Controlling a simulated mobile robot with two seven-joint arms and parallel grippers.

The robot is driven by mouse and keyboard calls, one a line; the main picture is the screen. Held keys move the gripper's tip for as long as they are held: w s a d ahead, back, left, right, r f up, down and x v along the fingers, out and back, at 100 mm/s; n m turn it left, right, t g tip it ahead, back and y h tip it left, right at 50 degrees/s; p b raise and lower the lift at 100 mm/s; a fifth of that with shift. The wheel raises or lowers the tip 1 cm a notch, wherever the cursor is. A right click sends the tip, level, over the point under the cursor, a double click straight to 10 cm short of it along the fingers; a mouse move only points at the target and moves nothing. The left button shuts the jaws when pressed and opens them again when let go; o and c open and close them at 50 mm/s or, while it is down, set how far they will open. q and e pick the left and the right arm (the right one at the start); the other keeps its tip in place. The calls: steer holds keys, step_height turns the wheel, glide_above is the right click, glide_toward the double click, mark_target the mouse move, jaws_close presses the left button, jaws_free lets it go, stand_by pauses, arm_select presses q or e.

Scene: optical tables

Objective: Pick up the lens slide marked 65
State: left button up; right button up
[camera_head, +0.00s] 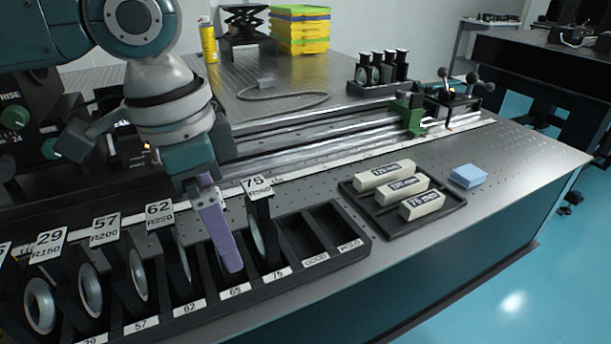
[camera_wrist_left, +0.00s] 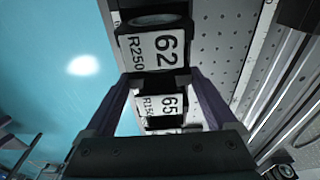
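The lens slide marked 65 (camera_wrist_left: 162,104) shows in the left wrist view, with its white label between the two fingers of my left gripper (camera_wrist_left: 160,85). A gap shows on both sides of the label, so the fingers look open around the slide. In the head view my left gripper (camera_head: 218,225) comes down from above at the rack's slot labelled 65. Its purple front finger covers most of that slide, and the other finger is largely hidden. Whether the fingertips touch the slide lower down is hidden. My right gripper is not in view.
The black rack (camera_head: 352,246) also holds slides 62 (camera_head: 160,215), 57 (camera_head: 106,227), 29 (camera_head: 48,243) and 75 (camera_head: 257,187), close on both sides. Two slots at its right end are empty. A black tray (camera_head: 440,222) with white blocks and a blue block (camera_head: 468,176) lie right.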

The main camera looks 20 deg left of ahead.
arm_select(q)
jaws_close()
stand_by(0.5)
steer(key=shift+r, duration=0.15)
